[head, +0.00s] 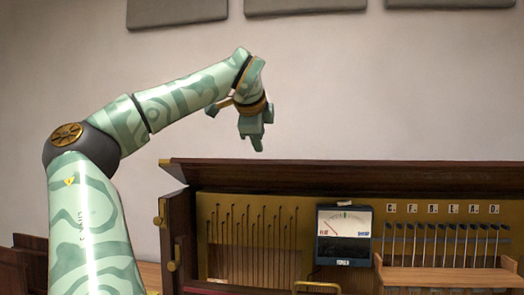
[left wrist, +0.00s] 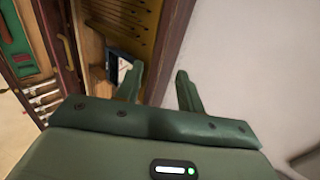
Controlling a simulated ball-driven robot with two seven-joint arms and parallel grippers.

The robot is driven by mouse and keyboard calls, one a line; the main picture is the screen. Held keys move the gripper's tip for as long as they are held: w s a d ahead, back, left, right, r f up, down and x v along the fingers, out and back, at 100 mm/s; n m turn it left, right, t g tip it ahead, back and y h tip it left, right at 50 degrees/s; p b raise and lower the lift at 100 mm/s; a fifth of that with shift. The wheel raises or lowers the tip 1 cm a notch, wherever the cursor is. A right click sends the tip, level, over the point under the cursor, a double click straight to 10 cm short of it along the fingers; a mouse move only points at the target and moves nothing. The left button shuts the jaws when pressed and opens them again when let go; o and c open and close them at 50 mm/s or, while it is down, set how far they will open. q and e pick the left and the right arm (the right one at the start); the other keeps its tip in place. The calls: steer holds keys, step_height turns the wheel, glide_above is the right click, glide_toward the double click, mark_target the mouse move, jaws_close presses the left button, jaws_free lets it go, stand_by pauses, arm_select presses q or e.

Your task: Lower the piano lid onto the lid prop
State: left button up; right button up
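The piano lid (head: 350,176) is a dark brown board along the top of the open piano in the head view. It looks nearly flat, with its front edge over the gold interior. I cannot make out the lid prop. My left gripper (head: 257,143) hangs fingers-down above the lid's left part, apparently apart from it. In the left wrist view its two green fingers (left wrist: 160,90) are spread with nothing held between them. A dark brown wooden edge, perhaps the lid, runs behind them. My right gripper is in neither view.
The gauge (head: 344,235) stands inside the piano, between rows of strings or pins on a gold panel (head: 257,240). A wooden rack with labelled slim tools (head: 440,245) is at right. Grey panels (head: 176,12) hang on the wall.

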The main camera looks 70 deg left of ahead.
arm_select(q)
steer(key=shift+v, duration=1.95)
steer(key=shift+f, duration=0.1)
